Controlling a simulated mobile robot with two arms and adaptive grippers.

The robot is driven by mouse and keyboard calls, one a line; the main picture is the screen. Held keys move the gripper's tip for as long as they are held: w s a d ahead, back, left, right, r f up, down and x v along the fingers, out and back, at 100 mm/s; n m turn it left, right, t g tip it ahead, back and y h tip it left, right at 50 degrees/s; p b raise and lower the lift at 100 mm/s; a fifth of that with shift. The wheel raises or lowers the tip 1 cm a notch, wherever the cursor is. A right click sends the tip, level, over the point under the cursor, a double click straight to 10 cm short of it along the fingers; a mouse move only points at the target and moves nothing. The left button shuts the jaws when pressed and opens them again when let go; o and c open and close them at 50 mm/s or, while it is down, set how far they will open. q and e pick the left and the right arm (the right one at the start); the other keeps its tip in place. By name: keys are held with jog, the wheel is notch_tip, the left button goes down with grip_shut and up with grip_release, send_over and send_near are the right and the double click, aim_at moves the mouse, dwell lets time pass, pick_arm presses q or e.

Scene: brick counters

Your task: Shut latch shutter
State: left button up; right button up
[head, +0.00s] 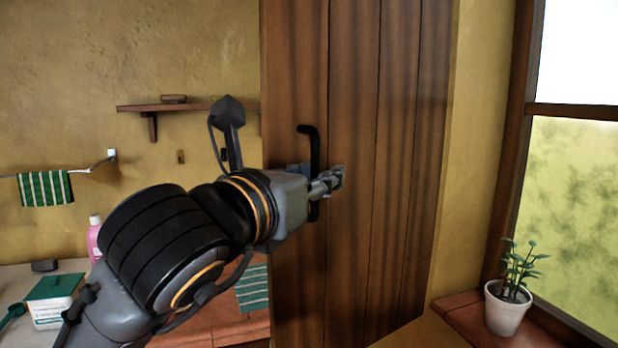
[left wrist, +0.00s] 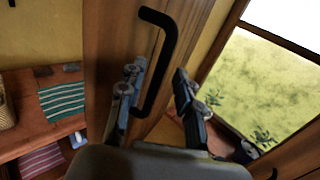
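A tall brown plank shutter (head: 390,120) stands in the middle of the head view, beside the window. A black bar handle (head: 310,145) is fixed upright on it; the handle also shows in the left wrist view (left wrist: 166,55). My left gripper (head: 328,181) is at the handle's lower part, hiding some of it. In the left wrist view my left gripper (left wrist: 158,98) has its fingers apart, with the handle's lower part between them, nearer the left finger. Contact cannot be told. No latch can be made out. My right gripper is out of view.
The window (head: 575,190) is at the right, with a potted plant (head: 507,305) on its sill. At the left are a wall shelf (head: 190,107), a striped towel (head: 46,188), a pink bottle (head: 94,240) and a green-and-white box (head: 54,300) on a counter.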

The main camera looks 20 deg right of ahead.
pick_arm(q)
jog(key=v, duration=1.1)
jog(key=shift+s+a, duration=0.15)
jog(key=shift+s, duration=0.15)
